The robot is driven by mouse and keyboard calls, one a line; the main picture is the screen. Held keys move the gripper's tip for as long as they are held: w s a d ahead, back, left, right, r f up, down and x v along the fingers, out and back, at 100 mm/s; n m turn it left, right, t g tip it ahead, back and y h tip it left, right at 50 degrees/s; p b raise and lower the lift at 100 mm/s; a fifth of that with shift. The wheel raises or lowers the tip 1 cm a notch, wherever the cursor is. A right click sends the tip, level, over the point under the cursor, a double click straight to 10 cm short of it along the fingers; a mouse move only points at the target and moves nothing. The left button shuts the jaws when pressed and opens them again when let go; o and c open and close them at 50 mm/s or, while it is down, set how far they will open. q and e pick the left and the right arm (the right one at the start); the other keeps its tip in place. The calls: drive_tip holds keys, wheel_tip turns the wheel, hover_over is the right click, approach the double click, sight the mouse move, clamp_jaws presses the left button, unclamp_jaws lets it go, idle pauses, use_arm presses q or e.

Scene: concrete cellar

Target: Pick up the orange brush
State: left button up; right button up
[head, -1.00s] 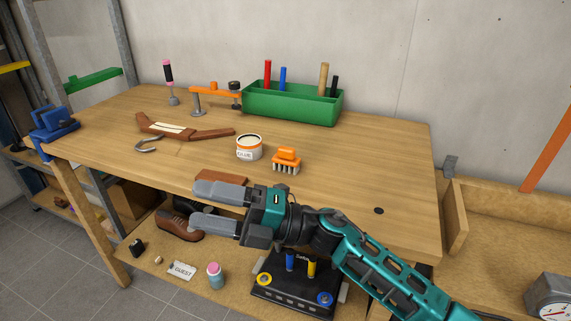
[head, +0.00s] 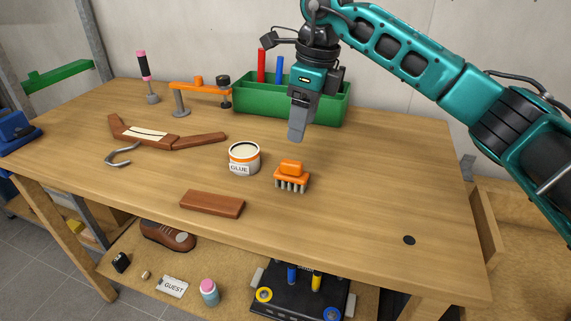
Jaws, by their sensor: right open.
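The orange brush (head: 292,175) stands on the wooden workbench with its grey bristles down and its orange handle block up. My right gripper (head: 297,132) points down above the bench, over and slightly behind the brush, apart from it. It is open and holds nothing; its fingers are seen nearly edge-on, so one hides most of the other. My left gripper is not in view.
A glue tin (head: 244,158) stands just left of the brush. A brown wood block (head: 212,203) lies in front. A green tool caddy (head: 335,112) stands behind my gripper.

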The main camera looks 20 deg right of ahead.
sight(292, 162)
drive_tip(key=f, duration=0.4)
drive_tip(key=a+f, duration=0.1)
drive_tip(key=f, duration=0.1)
drive_tip(key=shift+f, duration=0.4)
drive_tip(key=shift+w+a+f, duration=0.1)
drive_tip(key=shift+a+f, duration=0.1)
drive_tip(key=shift+f, duration=0.75)
drive_tip(key=shift+w+a+f, duration=0.15)
drive_tip(key=shift+a+f, duration=0.05)
drive_tip(key=shift+f, duration=0.7)
drive_tip(key=shift+w+a+f, duration=0.1)
drive_tip(key=shift+a+f, duration=0.1)
drive_tip(key=shift+f, duration=0.75)
drive_tip(key=c, duration=1.1)
drive_tip(key=shift+r, duration=0.15)
wheel_tip(292, 162, up, 20)
drive_tip(key=shift+f+p, duration=0.1)
drive_tip(key=shift+p, duration=0.3)
drive_tip(key=o, duration=0.6)
drive_tip(key=shift+c, duration=0.2)
drive_tip(key=c, duration=0.4)
